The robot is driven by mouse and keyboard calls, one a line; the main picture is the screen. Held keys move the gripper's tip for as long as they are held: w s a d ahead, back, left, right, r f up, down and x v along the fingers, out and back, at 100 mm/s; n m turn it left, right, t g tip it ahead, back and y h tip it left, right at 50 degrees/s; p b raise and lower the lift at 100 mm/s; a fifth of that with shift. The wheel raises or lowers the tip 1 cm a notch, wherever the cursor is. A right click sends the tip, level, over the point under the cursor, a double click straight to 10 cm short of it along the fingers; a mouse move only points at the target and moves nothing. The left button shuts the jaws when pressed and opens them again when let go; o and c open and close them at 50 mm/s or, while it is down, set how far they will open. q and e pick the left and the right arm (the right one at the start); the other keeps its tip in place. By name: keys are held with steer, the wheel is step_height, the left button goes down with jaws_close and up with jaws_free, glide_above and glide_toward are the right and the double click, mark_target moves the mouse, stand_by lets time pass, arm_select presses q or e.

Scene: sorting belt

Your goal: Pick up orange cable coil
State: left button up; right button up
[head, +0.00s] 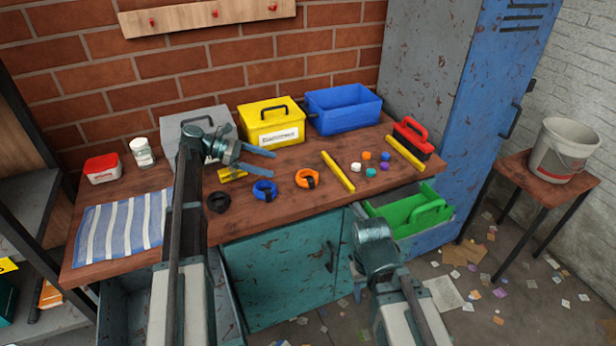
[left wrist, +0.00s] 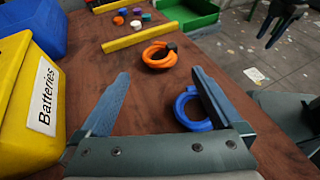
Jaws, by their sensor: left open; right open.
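The orange cable coil (head: 299,179) lies flat on the wooden workbench, with a dark tie on its side. In the left wrist view the orange coil (left wrist: 150,59) shows ahead of my left gripper, between the lines of its fingers and beyond the tips. My left gripper (head: 272,163) is open and empty above the bench, left of and behind the coil. The blue coil (head: 260,194) lies left of the orange one, near a left-gripper finger in the wrist view. My right gripper (head: 357,213) is off the bench's front, near the open drawer, its fingers partly hidden.
A black coil (head: 218,203) lies further left. A yellow bar (head: 338,171) lies right of the orange coil, with several coloured caps (head: 367,156) beyond. The yellow Batteries box (head: 270,122) and blue bin (head: 343,108) stand behind. A green crate (head: 405,218) sits in the drawer.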

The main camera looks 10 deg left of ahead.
mark_target(306, 175)
arm_select(q)
steer(key=b+x, duration=0.2)
steer(key=x, duration=0.5)
steer(key=shift+w+f+b, duration=0.1)
steer(key=shift+f+b, duration=0.15)
steer(key=shift+b, duration=0.05)
steer(key=shift+d, duration=0.4)
steer(key=shift+w+f, duration=0.1)
steer(key=b+x, duration=0.2)
steer(key=x, duration=0.3)
steer(key=shift+a+f, duration=0.1)
steer(key=shift+f, duration=0.1)
steer(key=c, duration=1.2)
